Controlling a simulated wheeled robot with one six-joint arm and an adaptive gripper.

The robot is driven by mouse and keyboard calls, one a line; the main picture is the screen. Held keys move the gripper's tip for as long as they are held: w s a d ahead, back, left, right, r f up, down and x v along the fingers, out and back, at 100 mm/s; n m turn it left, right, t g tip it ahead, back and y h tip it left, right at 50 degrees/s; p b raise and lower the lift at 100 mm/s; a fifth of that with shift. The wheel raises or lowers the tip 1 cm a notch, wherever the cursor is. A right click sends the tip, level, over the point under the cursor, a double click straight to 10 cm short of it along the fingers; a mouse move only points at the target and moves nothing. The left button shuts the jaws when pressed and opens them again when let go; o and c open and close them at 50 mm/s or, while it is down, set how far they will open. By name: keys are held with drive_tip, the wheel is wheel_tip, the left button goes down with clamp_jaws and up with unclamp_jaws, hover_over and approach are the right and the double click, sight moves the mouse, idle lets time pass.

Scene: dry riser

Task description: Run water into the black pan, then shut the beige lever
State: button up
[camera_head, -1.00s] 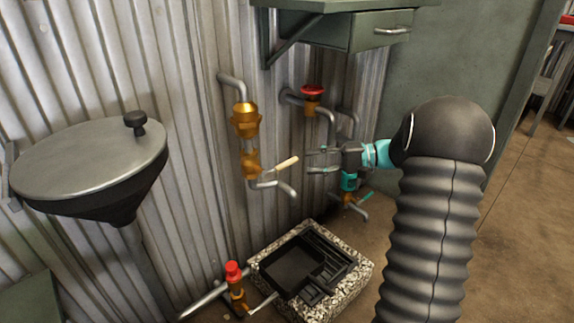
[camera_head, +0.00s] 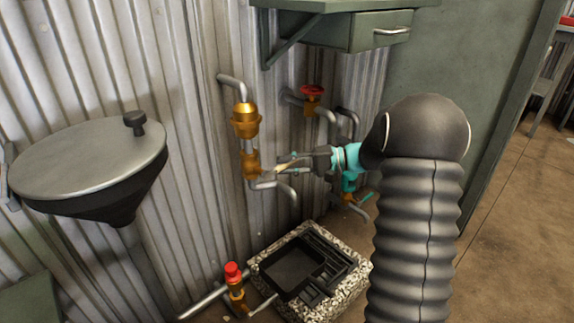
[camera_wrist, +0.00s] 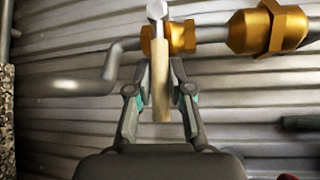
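The beige lever (camera_head: 282,168) sits on a brass valve (camera_head: 251,163) on the wall pipe. In the wrist view the beige lever (camera_wrist: 161,95) lies between the two fingers of my gripper (camera_wrist: 161,68). The fingers are apart, with a narrow gap seen on each side of the lever. In the head view my gripper (camera_head: 285,164) reaches the lever from the right. The black pan (camera_head: 291,262) sits on a speckled floor basin, below the valve's bent spout (camera_head: 290,192). No water shows at the spout or in the pan.
A red handwheel valve (camera_head: 312,93) and a teal-handled tap (camera_head: 362,199) are near my gripper. A red-capped brass fitting (camera_head: 234,280) stands left of the basin (camera_head: 352,283). A green cabinet (camera_head: 350,32) overhangs, and a grey funnel-shaped vessel (camera_head: 90,165) is at left.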

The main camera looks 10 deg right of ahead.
clamp_jaws()
drive_tip(key=shift+s+a+r+n+h+b, duration=0.1)
drive_tip(key=shift+a+r+n+h+b, duration=0.05)
drive_tip(key=shift+r+n+h+b, duration=1.2)
drive_tip(key=shift+f+m, duration=0.15)
drive_tip(key=shift+m, duration=0.1)
drive_tip(key=o, duration=0.7)
unclamp_jaws()
drive_tip(key=shift+c, duration=0.2)
drive_tip(key=v, duration=1.2)
